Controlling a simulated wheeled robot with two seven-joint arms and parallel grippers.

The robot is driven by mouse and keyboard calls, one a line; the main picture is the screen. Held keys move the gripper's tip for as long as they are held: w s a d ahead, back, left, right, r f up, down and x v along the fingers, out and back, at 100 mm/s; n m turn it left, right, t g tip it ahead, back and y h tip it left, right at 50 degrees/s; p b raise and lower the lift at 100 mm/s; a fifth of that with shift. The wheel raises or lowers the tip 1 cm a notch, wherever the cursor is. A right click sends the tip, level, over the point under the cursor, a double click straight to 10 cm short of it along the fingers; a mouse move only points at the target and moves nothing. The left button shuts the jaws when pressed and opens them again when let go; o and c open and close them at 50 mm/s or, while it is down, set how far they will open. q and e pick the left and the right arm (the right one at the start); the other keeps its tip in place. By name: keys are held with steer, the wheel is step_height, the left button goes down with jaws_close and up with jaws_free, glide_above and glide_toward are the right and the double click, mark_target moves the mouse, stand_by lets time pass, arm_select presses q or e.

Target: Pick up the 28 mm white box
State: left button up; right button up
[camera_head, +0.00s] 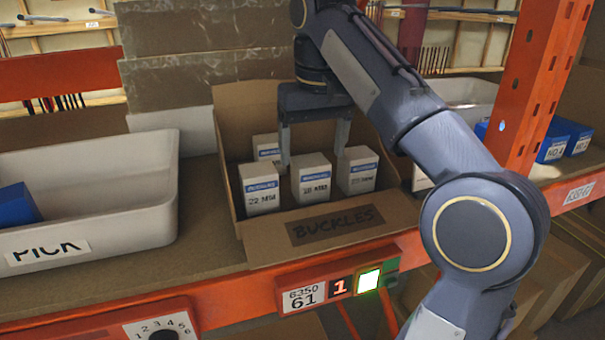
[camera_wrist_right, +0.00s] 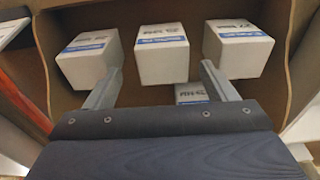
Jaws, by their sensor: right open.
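Several white boxes with blue label bands stand in a cardboard bin marked BUCKLES (camera_head: 390,212). Three show clearly in the head view: a left box (camera_head: 260,189), a middle box (camera_head: 311,178) and a right box (camera_head: 357,170). A fourth box (camera_head: 266,147) is partly hidden behind. The size print is too blurred to tell surely which is the 28 mm one. My right gripper (camera_head: 313,160) is open and empty, fingers pointing down over the bin around the middle box's upper area. In the wrist view, the right gripper (camera_wrist_right: 160,88) has boxes beyond and between its fingers.
A grey tote (camera_head: 165,215) with a blue box (camera_head: 17,205) stands left of the bin. An orange rack post (camera_head: 540,80) rises at the right, with blue boxes (camera_head: 568,138) beyond it. The bin's cardboard walls enclose the boxes closely.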

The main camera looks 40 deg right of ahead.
mark_target(310, 177)
steer(key=shift+s+d+f, duration=0.1)
steer(key=shift+s+f, duration=0.05)
steer(key=shift+f, duration=0.55)
steer(key=shift+w+f, duration=0.25)
steer(key=shift+f, duration=1.1)
steer(key=shift+w+f, duration=0.2)
steer(key=shift+f, duration=1.15)
steer(key=shift+a, duration=0.2)
steer(key=c, duration=1.2)
steer(key=shift+o, duration=0.2)
steer(key=shift+s+r, duration=0.1)
steer(key=shift+r, duration=0.05)
